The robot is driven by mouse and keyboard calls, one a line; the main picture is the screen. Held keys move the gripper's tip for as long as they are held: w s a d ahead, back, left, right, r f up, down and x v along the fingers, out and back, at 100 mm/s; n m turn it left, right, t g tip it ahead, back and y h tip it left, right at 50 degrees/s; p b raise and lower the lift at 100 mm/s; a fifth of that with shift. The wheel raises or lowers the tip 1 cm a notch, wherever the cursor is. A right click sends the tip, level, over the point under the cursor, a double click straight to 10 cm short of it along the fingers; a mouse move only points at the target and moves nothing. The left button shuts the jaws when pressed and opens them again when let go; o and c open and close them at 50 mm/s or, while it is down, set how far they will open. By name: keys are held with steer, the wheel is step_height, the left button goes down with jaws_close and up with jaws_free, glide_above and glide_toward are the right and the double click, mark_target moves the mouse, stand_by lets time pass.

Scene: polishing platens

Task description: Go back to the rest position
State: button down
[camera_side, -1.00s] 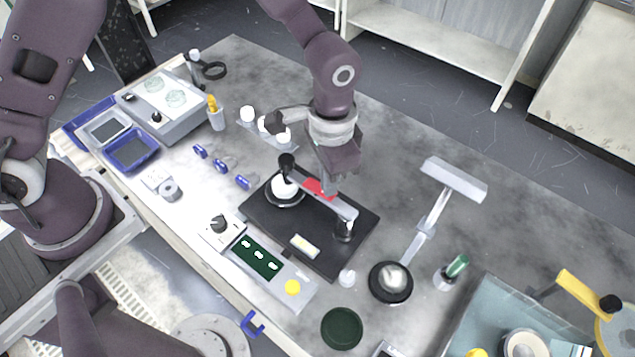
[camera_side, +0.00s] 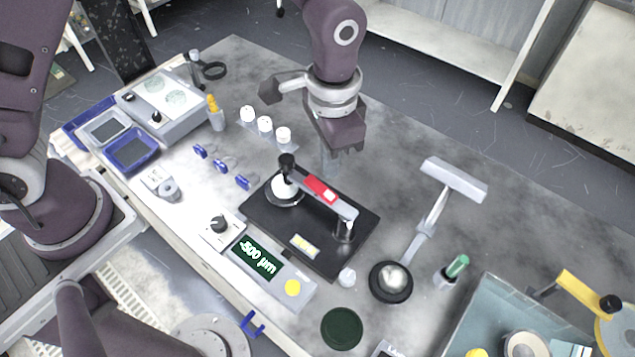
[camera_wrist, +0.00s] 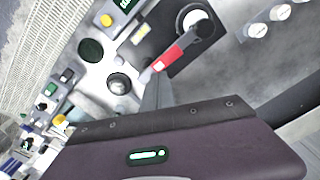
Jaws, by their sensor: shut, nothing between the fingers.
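My gripper (camera_side: 329,165) is shut and empty. In the side view it is in the air above and behind the gauge stand, clear of its arm. The gauge stand has a black base plate (camera_side: 362,240) and a grey arm with a red part (camera_side: 320,188), which also shows in the wrist view (camera_wrist: 167,58). A white round piece (camera_side: 283,188) sits at the left end of the stand, under a black knob. The readout box beside it has a green display (camera_side: 257,258) reading "-500 µm". In the wrist view my shut fingers (camera_wrist: 157,92) point toward the stand.
Several white pucks (camera_side: 264,124) stand in a row behind the gauge. A light blue tray (camera_side: 480,300) is front right. The table's back right is clear.

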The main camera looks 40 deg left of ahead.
steer(key=shift+r, duration=0.6)
